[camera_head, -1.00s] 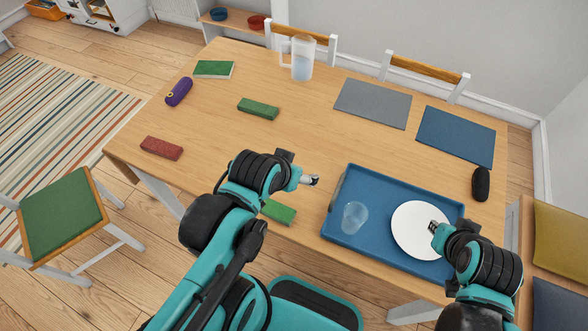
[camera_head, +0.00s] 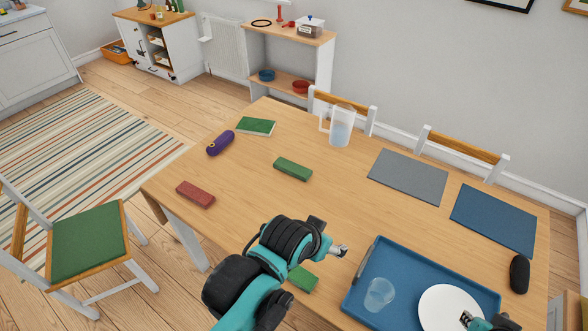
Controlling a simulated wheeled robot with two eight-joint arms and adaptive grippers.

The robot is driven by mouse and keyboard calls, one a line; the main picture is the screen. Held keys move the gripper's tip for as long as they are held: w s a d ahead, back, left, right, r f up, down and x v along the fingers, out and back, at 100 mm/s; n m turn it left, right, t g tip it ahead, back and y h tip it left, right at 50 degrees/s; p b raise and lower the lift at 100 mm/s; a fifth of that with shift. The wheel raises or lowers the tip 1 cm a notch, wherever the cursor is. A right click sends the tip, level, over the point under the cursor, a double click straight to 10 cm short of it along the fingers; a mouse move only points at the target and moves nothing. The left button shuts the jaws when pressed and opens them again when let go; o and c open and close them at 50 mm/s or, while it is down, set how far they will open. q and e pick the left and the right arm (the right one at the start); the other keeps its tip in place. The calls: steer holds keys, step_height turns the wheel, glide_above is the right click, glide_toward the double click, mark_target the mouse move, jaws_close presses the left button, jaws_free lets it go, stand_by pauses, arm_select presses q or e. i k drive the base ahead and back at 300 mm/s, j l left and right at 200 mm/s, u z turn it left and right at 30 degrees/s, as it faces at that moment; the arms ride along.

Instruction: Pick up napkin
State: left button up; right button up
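No item is plainly a napkin. Small folded-looking or block-like items lie on the table: a red one (camera_head: 195,193), a green one in the middle (camera_head: 292,168), and another green one (camera_head: 302,278) partly hidden by my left arm. My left gripper (camera_head: 341,250) hangs above the table between that near green item and the blue tray; nothing shows in it. My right gripper (camera_head: 467,318) is at the bottom edge over the white plate (camera_head: 440,305), and its wrist is cut off. Both sets of fingers are too small to judge.
The blue tray (camera_head: 415,277) holds a clear glass (camera_head: 379,294) and the plate. A pitcher (camera_head: 341,127), purple case (camera_head: 221,143), green book (camera_head: 256,126), grey mat (camera_head: 408,176), blue mat (camera_head: 494,218) and black case (camera_head: 519,273) lie around.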

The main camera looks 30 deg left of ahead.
mark_target(288, 167)
steer(key=j+z, duration=0.5)
steer(key=j, duration=1.45)
steer(key=k+j, duration=0.05)
